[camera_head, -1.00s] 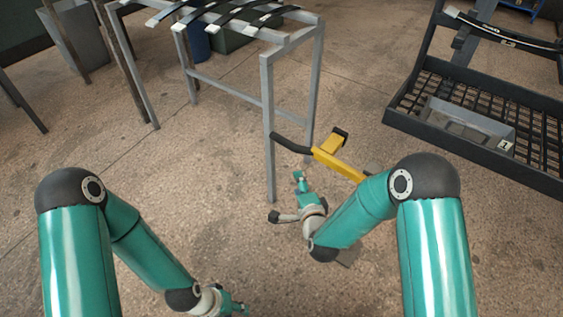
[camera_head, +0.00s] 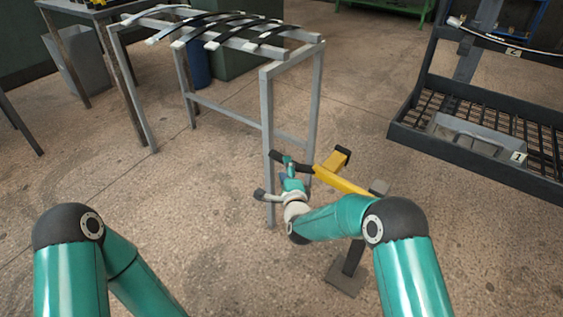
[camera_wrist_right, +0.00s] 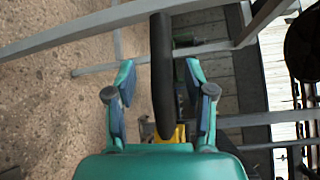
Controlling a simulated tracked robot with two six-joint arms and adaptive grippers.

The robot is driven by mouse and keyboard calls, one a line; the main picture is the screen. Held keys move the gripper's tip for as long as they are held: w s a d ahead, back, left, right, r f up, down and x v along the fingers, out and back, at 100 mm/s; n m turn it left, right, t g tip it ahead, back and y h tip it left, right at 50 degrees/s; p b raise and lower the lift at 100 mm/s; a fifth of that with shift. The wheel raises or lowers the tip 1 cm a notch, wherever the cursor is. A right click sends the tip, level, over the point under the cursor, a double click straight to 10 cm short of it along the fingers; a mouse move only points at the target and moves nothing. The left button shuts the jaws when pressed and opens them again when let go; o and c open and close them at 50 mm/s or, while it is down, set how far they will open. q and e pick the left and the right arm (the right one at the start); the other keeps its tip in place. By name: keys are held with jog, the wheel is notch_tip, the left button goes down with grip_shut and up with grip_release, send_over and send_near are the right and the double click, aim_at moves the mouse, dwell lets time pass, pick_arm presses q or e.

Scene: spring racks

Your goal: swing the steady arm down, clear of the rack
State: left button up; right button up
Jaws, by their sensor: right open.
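The steady arm (camera_head: 338,180) is a yellow bar with a black grip (camera_head: 290,161) at its left end. It sits on a short grey post, and the grip reaches to the near right leg of the grey rack (camera_head: 267,115). My right gripper (camera_head: 287,170) is at the black grip. In the right wrist view my right gripper (camera_wrist_right: 159,78) is open, with the black grip (camera_wrist_right: 162,55) between its two teal fingers and a gap on each side. My left gripper is out of view; only its arm shows at lower left.
Several black strips (camera_head: 215,38) lie across the rack's top. A dark mesh-floored stand (camera_head: 460,150) with a grey bin (camera_head: 480,135) is at the right. The steady arm's base plate (camera_head: 345,281) is on the floor.

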jog(key=shift+w+a+f+b, duration=0.1)
jog(key=shift+w+a+b, duration=0.1)
jog(key=shift+w, duration=0.75)
jog(key=shift+w+a+f+b, duration=0.1)
jog(key=shift+w+b, duration=0.05)
jog(key=shift+w, duration=0.8)
jog(key=shift+w+a+b, duration=0.15)
jog(key=shift+w+b, duration=0.05)
jog(key=shift+w, duration=0.75)
grip_shut()
jog(key=shift+f, duration=0.1)
